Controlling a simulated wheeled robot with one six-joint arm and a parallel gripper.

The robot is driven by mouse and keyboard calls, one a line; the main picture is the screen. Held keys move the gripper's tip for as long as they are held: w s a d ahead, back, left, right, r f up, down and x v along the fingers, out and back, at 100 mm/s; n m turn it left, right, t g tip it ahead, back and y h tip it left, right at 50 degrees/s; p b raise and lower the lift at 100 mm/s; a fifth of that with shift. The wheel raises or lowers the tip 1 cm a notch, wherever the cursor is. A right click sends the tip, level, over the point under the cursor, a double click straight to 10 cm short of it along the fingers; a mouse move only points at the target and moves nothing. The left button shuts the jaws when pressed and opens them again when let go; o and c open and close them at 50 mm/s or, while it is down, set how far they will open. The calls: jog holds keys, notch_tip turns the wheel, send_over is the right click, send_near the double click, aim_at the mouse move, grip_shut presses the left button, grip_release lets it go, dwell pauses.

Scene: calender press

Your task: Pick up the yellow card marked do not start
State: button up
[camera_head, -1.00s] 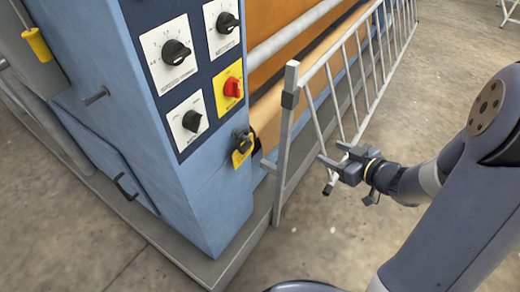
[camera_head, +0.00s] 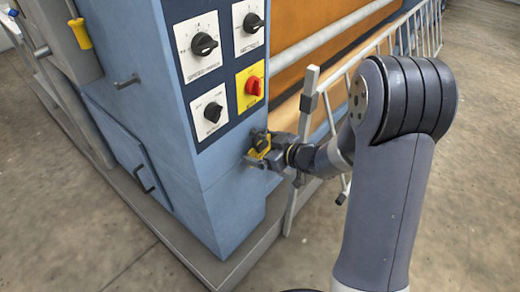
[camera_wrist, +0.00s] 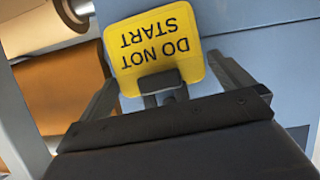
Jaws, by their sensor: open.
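The yellow card (camera_wrist: 152,45) marked DO NOT START shows upside down in the wrist view, in front of the blue cabinet side. A dark piece (camera_wrist: 161,82) overlaps its lower edge in that view. In the head view the card (camera_head: 260,147) is small, at the cabinet's right edge below the red switch, and partly hidden by my gripper. My gripper (camera_head: 262,152) is open at the card. In the wrist view its two fingers stand left and right of the card; whether they touch it I cannot tell.
The blue control cabinet (camera_head: 205,175) carries dials and a red rotary switch (camera_head: 254,86) on a yellow plate above the card. A grey barred guard (camera_head: 303,150) stands close by my wrist. Open concrete floor (camera_head: 80,250) lies in front.

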jog(key=shift+c, duration=0.2)
jog(key=c, duration=0.7)
jog(key=shift+o, duration=0.2)
jog(key=shift+r, duration=0.45)
jog(key=shift+r+p, duration=0.5)
jog(key=shift+r, duration=0.05)
jog(key=s+d+p, duration=0.1)
jog(key=s+d, duration=1)
jog(key=d, duration=0.3)
jog(key=shift+s+f, duration=0.2)
jog(key=shift+s, duration=0.1)
